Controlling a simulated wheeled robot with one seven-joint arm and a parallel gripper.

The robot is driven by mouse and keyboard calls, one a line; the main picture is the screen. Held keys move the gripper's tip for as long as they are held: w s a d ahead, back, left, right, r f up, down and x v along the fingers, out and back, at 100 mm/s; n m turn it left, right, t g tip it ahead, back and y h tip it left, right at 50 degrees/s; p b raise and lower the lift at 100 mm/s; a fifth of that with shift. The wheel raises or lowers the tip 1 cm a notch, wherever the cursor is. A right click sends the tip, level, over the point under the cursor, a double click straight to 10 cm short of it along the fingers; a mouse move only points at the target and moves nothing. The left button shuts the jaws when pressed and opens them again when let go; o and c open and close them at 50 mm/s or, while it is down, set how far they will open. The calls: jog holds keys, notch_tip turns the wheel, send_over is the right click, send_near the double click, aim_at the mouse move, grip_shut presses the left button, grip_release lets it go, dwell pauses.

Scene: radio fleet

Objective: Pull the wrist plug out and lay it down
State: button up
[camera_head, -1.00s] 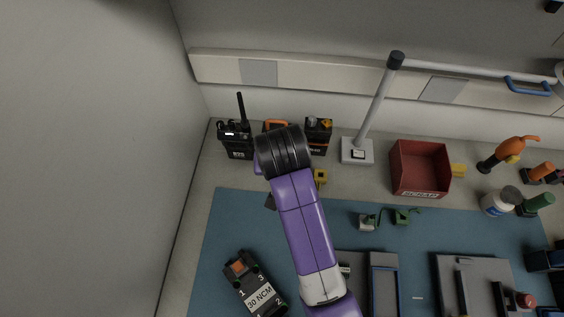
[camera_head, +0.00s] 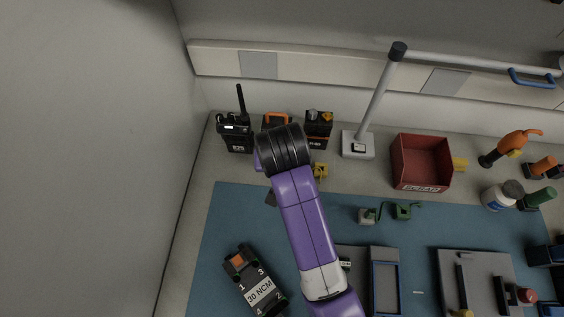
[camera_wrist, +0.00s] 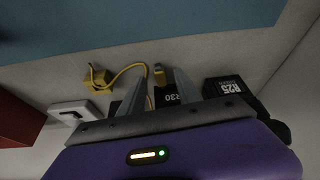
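The cord runs to a small yellow block (camera_wrist: 97,78), which shows partly beside my arm in the head view (camera_head: 320,170). My gripper (camera_wrist: 163,78) has its two fingers apart, one on each side of the plug; the plug appears between them or just beyond. I see gaps beside it and no clear contact. Whether the plug is seated is hard to tell. In the head view my arm hides the plug and fingers.
A black radio with an antenna (camera_head: 236,138) stands left, and an orange-topped unit (camera_head: 318,130) stands right of my wrist. A post on a white base (camera_head: 358,145) and a red bin (camera_head: 421,162) are further right. The blue mat (camera_head: 215,230) has bare room at left.

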jog(key=v, duration=0.8)
jog(key=shift+f, duration=0.1)
dwell(0.4)
